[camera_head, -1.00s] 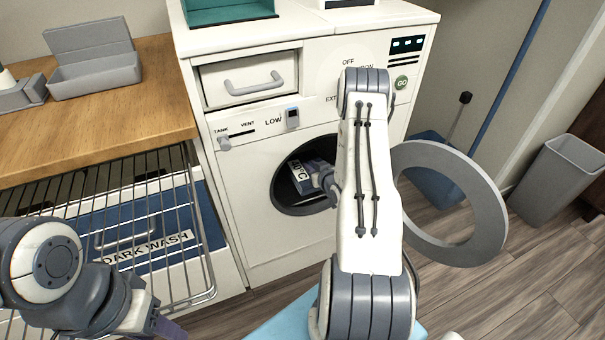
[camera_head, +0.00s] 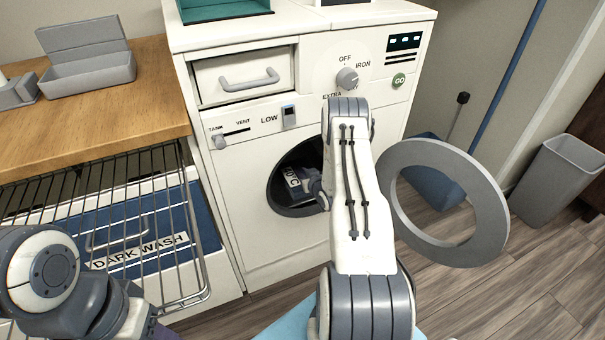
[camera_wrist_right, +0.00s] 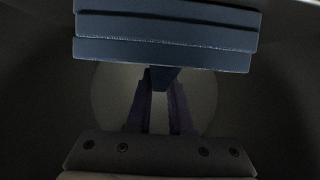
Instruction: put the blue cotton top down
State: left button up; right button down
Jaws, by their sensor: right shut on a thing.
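The blue cotton top (camera_wrist_right: 165,42) is a dark blue folded stack of layers across the top of the right wrist view. The purple fingers of my right gripper (camera_wrist_right: 160,88) are shut on a small part at its lower edge. In the head view the top (camera_head: 297,180), with a white temperature label, is inside the round opening of the white machine (camera_head: 255,235). My right arm hides part of it and most of the gripper. Whether it touches the drum cannot be told. My left gripper (camera_head: 145,322) shows only partly at the bottom left edge; its fingertips are cut off.
The round door (camera_head: 485,205) stands open to the right of my right arm. A wire rack (camera_head: 180,235) over a drawer marked DARK WASH (camera_head: 140,252) is at left, below a wooden counter (camera_head: 120,115). A grey bin (camera_head: 560,180) stands far right.

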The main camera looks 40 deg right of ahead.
jog(key=c, duration=0.8)
grip_release()
jog(key=shift+f, duration=0.15)
jog(key=shift+r, duration=0.2)
jog(key=shift+s+r, duration=0.1)
jog(key=shift+s, duration=0.15)
jog(key=p+v, duration=0.2)
jog(key=v, duration=0.9)
jog(key=shift+s+a+r, duration=0.1)
jog(key=shift+s+a, duration=0.05)
jog(key=shift+s, duration=0.1)
